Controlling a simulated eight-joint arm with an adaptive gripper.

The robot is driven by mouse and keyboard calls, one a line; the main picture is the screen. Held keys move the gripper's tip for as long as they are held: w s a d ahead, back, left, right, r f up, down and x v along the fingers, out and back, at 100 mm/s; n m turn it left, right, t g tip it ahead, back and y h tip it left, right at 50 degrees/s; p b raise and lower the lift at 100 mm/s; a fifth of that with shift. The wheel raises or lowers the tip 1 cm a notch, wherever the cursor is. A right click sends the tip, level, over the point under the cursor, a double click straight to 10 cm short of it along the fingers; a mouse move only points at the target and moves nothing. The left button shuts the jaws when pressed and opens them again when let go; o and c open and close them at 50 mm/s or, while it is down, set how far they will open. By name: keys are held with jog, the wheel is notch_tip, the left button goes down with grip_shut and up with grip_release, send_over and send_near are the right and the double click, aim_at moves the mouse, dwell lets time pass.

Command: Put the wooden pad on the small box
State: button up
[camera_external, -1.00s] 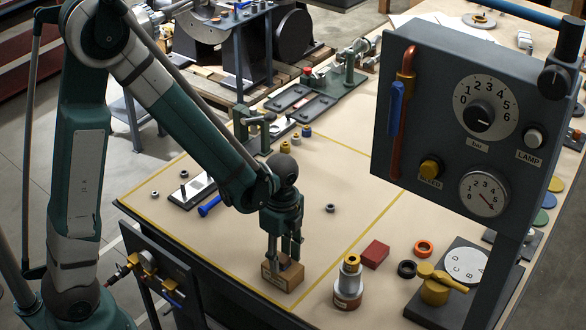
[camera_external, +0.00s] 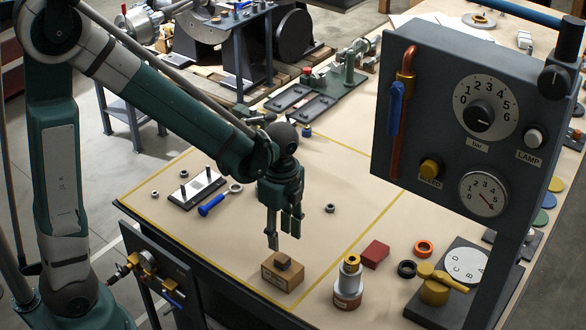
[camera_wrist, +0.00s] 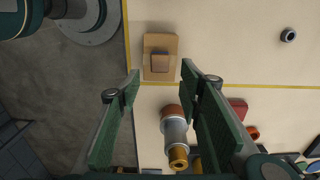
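The small box (camera_external: 282,272) is a tan carton near the front edge of the table. The wooden pad (camera_external: 283,261), a small brown block, rests on top of the box. In the wrist view the pad (camera_wrist: 160,62) lies within the outline of the box (camera_wrist: 160,43), towards one end. My gripper (camera_external: 283,240) hangs above the box and pad, apart from them. Its fingers are spread with nothing between them; the wrist view also shows the open gripper (camera_wrist: 160,85).
A silver cylinder with a brass top (camera_external: 349,283) stands right of the box, with a red block (camera_external: 375,254) beyond it. Black and orange rings (camera_external: 424,248) lie farther right. A blue-handled tool (camera_external: 212,204) lies at the left. A gauge panel (camera_external: 470,120) rises at the right.

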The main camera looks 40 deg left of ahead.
jog(key=shift+r, duration=1.7)
jog(key=s+a+r+n+t, duration=0.7)
jog(key=s+a+r+n, duration=0.5)
jog(key=a+r+n, duration=0.4)
jog(key=shift+s+a+r+n, duration=0.2)
jog(key=shift+s+a+n, duration=0.25)
jog(key=shift+n, duration=0.55)
jog(key=shift+f, duration=0.1)
jog(key=shift+f+b, duration=0.85)
jog(key=shift+f, duration=0.1)
